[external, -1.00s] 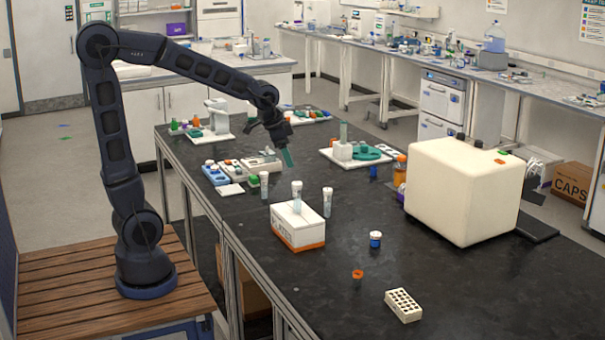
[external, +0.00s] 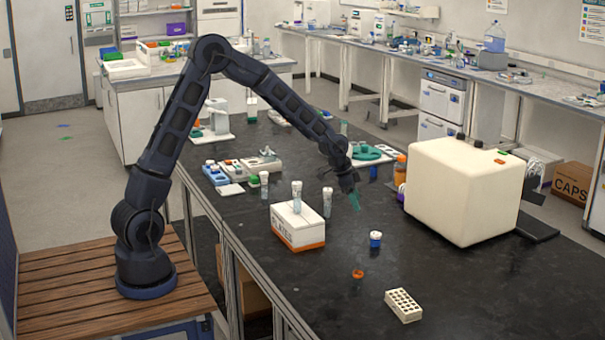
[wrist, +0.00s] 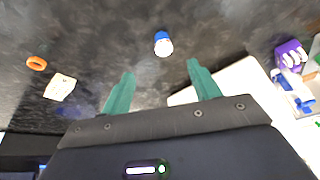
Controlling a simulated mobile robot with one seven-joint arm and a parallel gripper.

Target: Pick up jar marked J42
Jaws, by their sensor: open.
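No J42 marking is legible in either view. A small jar with a white lid and blue body (external: 375,240) stands on the black bench. It also shows in the wrist view (wrist: 163,44), beyond the fingertips and roughly centred between them. My gripper (external: 355,201) has green fingers and hangs above the bench, behind this jar and apart from it. In the wrist view my gripper (wrist: 160,68) is open, with nothing between its fingers. A small orange-topped item (external: 358,274) stands nearer the camera and appears as an orange ring (wrist: 36,63).
A white box (external: 299,228) with capped tubes on and beside it stands left of my gripper. A large cream block (external: 462,195) stands to the right. A white rack (external: 404,306) lies near the front. Bare bench surrounds the blue-and-white jar.

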